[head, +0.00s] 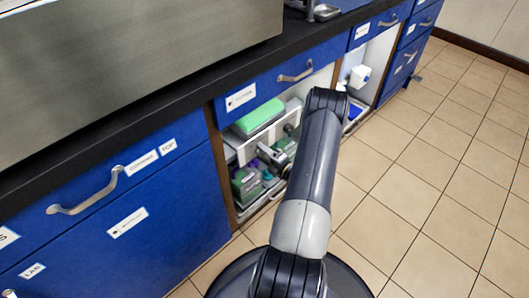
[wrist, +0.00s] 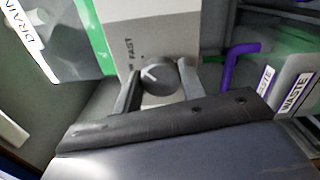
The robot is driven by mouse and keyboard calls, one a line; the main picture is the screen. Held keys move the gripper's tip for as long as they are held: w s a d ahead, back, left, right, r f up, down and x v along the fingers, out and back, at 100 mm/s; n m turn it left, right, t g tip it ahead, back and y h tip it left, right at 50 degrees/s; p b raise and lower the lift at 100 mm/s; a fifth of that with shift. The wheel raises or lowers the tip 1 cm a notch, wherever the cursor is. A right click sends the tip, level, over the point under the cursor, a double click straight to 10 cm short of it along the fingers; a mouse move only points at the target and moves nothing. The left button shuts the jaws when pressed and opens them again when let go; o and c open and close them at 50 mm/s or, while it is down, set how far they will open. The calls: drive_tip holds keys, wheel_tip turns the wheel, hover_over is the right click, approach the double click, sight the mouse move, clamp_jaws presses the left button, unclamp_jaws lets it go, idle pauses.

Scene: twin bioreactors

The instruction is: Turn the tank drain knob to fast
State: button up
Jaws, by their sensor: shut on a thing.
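The drain knob (wrist: 160,76) is a dark round dial with a white pointer mark, on a pale panel (wrist: 165,22) in the wrist view. The word FAST is printed on the panel up and left of the knob. The pointer mark is on the knob's upper left part; its exact setting is hard to read. My gripper (wrist: 158,84) has one finger on each side of the knob and is shut on it. In the head view my gripper (head: 275,157) reaches into the open cabinet, where the knob it holds cannot be made out.
A purple pipe (wrist: 228,66) and a container labelled WASTE (wrist: 294,92) are on the right. In the head view, a green-topped item (head: 258,116) is in the cabinet, below a drawer (head: 270,88). Tiled floor (head: 440,170) is clear.

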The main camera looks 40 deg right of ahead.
drive_tip(key=o, duration=1)
drive_tip(key=shift+s, duration=0.1)
drive_tip(key=s, duration=0.3)
drive_tip(key=s+p, duration=0.1)
drive_tip(key=s, duration=0.3)
drive_tip(key=s+d+p, duration=0.1)
drive_tip(key=s, duration=0.2)
drive_tip(key=shift+s, duration=0.35)
drive_tip(key=shift+w, duration=0.15)
drive_tip(key=w, duration=0.3)
drive_tip(key=w+b, duration=0.1)
drive_tip(key=w, duration=0.3)
drive_tip(key=w+a+b, duration=0.1)
drive_tip(key=w, duration=0.2)
drive_tip(key=shift+w, duration=0.3)
drive_tip(key=shift+s, duration=0.1)
